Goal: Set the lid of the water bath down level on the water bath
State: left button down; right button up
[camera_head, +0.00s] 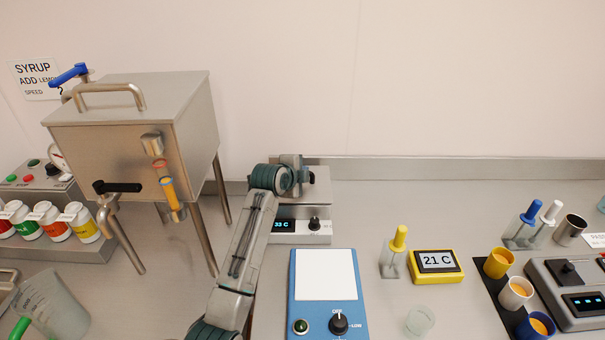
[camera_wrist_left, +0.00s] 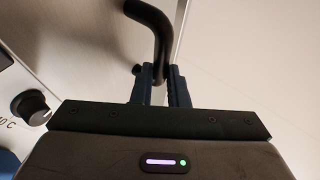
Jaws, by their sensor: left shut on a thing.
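The water bath (camera_head: 290,238) is a steel box with a lit display reading 33 C and a black knob, behind the blue hot plate. It is partly hidden by my left arm. A pale metal surface on top, apparently the lid (camera_head: 319,190), shows just right of my left gripper (camera_head: 298,170). In the left wrist view, my left gripper (camera_wrist_left: 160,82) is shut on a dark bent handle (camera_wrist_left: 150,22), which rises from the lid's pale surface (camera_wrist_left: 85,45). I cannot tell whether the lid touches the bath or is quite level. My right gripper is not in view.
The blue hot plate (camera_head: 327,306) stands in front of the bath. A steel hopper (camera_head: 120,140) on legs stands at left. A yellow thermometer box (camera_head: 436,266) and a yellow-topped bottle (camera_head: 396,253) stand at right. The wall is close behind; counter right of the bath is clear.

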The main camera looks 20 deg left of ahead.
pick_arm(q)
jog(key=shift+f, duration=0.2)
jog(key=c, duration=1.3)
grip_release()
jog(key=shift+c, duration=0.2)
jog(key=shift+s, duration=0.1)
jog(key=b+v, duration=0.3)
jog(key=v, duration=0.7)
jog(key=shift+s+r, duration=0.2)
jog(key=shift+s, duration=0.1)
jog(key=shift+a, duration=0.1)
